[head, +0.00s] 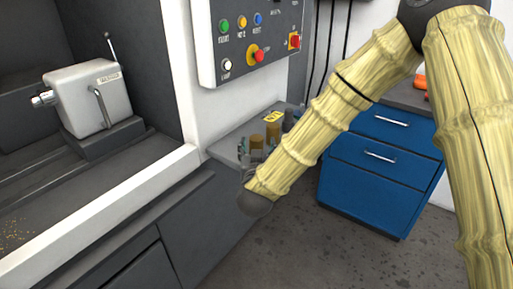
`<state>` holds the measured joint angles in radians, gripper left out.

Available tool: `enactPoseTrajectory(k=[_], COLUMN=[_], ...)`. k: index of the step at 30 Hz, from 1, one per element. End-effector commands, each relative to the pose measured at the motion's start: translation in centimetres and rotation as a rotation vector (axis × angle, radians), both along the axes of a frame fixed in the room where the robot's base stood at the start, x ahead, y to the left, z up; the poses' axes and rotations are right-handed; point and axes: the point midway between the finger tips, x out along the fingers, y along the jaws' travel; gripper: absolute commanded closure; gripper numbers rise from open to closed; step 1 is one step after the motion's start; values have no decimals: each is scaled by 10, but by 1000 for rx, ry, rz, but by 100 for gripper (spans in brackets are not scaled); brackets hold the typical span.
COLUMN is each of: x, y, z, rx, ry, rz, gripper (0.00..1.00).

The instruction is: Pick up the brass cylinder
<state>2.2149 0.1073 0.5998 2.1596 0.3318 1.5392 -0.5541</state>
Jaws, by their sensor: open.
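Two short brass-brown cylinders stand upright on a grey ledge beside the machine. The nearer brass cylinder (257,141) is at the left, and a second brass-coloured cylinder (273,131) is just behind it to the right. I cannot tell from this view which one the task names. My gripper (250,157) is small and dark at the end of my arm, just in front of the nearer cylinder. It is open, and its fingers are partly hidden by my wrist. I cannot tell whether a finger touches the cylinder.
The grey ledge (225,146) also holds a yellow tag (272,117) and grey parts (289,119) close behind the cylinders. A control panel (247,40) hangs above. A grey machine vise (92,97) is at left. A blue drawer cabinet (375,170) stands at right.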

Motion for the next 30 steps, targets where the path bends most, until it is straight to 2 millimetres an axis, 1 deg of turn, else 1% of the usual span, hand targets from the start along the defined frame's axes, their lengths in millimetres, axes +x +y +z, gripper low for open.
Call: enactPoseTrajectory(k=[7,12,16,20,26,27,29,30], x=[15,38,52,58,59,59,59,59], y=[1,4,4,4,4,4,4,4], z=[-1,-4,-5,-5,-5,-5,-5,-5], rx=[0,2,0,0,0,0,0,0], ry=[0,0,1,0,0,0,0,0], rz=[0,-2,0,1,1,1,1,1], gripper=[33,33,33,33,33,34,45,53])
